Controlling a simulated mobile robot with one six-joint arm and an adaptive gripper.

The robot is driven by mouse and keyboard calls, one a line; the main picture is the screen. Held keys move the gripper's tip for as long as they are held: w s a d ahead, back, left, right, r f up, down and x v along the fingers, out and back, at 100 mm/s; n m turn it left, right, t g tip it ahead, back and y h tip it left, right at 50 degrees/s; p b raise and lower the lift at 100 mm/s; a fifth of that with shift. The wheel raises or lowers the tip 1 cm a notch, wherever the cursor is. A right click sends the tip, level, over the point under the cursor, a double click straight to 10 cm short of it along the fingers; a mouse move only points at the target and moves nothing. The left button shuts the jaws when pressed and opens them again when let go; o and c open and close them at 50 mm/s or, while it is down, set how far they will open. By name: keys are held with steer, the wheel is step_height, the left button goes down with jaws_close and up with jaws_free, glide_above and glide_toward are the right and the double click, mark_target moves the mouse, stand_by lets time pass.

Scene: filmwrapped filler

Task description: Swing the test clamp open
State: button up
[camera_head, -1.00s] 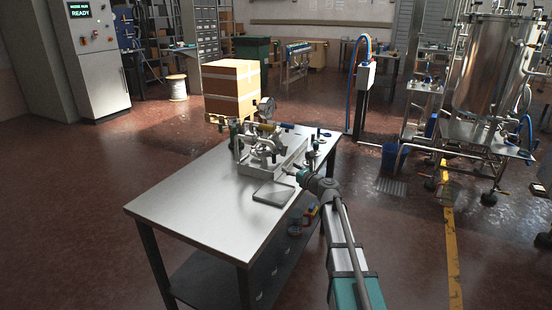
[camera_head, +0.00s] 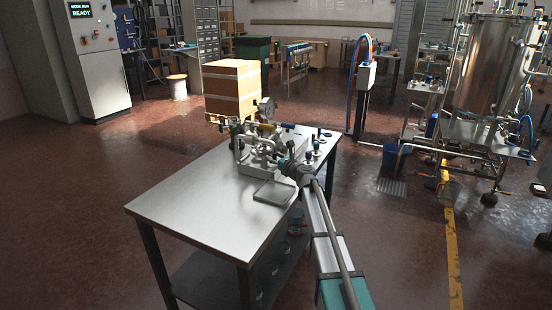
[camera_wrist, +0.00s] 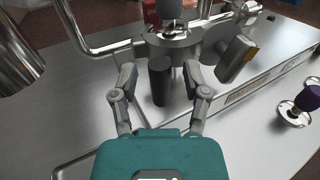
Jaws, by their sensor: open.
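The test rig (camera_head: 262,150), a metal assembly of pipes and fittings, stands on the steel table. In the wrist view, a round grey metal clamp-like fitting (camera_wrist: 170,45) sits at the top centre. A dark cylindrical grip (camera_wrist: 160,90) extends from it towards me. My gripper (camera_wrist: 160,77) is open, with one finger to each side of this grip; I cannot tell whether either finger touches it. In the head view my gripper (camera_head: 289,163) is at the rig's right front side, where its fingers are too small to make out.
The steel table (camera_head: 185,200) has bare room at its front left. A flat square plate (camera_head: 273,193) lies in front of the rig. A purple-topped knob (camera_wrist: 310,98) stands to the right in the wrist view. A cardboard box (camera_head: 232,85) stands behind the table.

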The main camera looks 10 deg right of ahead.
jaws_close()
steer(key=shift+d, duration=0.3)
steer(key=shift+a, duration=0.25)
